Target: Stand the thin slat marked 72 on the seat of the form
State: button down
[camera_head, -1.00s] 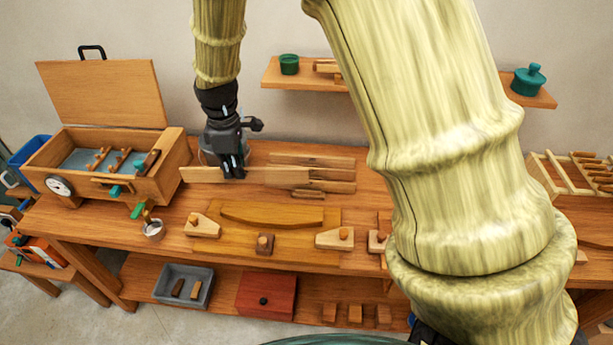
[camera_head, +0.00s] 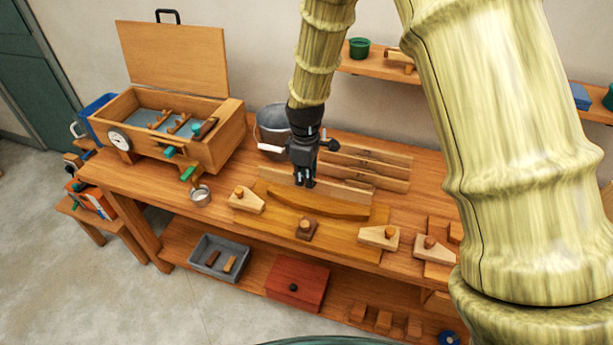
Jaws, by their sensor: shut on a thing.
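My gripper (camera_head: 306,184) is shut on a thin pale wooden slat (camera_head: 276,179), which it holds on edge, lengthwise along the bench. The slat is just behind the curved wooden block of the form (camera_head: 318,205). The form's yellow-brown base board (camera_head: 358,224) lies on the bench. The block hides the slat's lower edge in part, so I cannot tell whether it touches the board. No number is legible on the slat. Other slats (camera_head: 366,166) stand behind, to the right of my gripper.
Wooden clamp blocks (camera_head: 378,237) sit at the form's front, with another (camera_head: 246,200) at its left. A grey bucket (camera_head: 272,128) stands behind my gripper. An open wooden box (camera_head: 215,135) and a small metal cup (camera_head: 200,195) are to the left. Bench space left of the form is mostly clear.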

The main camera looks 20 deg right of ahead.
jog(key=b, duration=0.6)
send_over(306, 203)
jog(key=s, duration=0.2)
jog(key=shift+s+a+f, duration=0.1)
jog(key=shift+a+f, duration=0.1)
jog(key=shift+f, duration=2.1)
jog(key=shift+s+a+f, duration=0.1)
jog(key=shift+a+f, duration=0.05)
jog(key=shift+f, duration=2.1)
jog(key=shift+f+b, duration=0.6)
jog(key=shift+f, duration=0.6)
jog(key=shift+f, duration=0.1)
jog(key=c, duration=1.5)
grip_release()
jog(key=shift+r+p, duration=3.95)
jog(key=shift+r, duration=1.55)
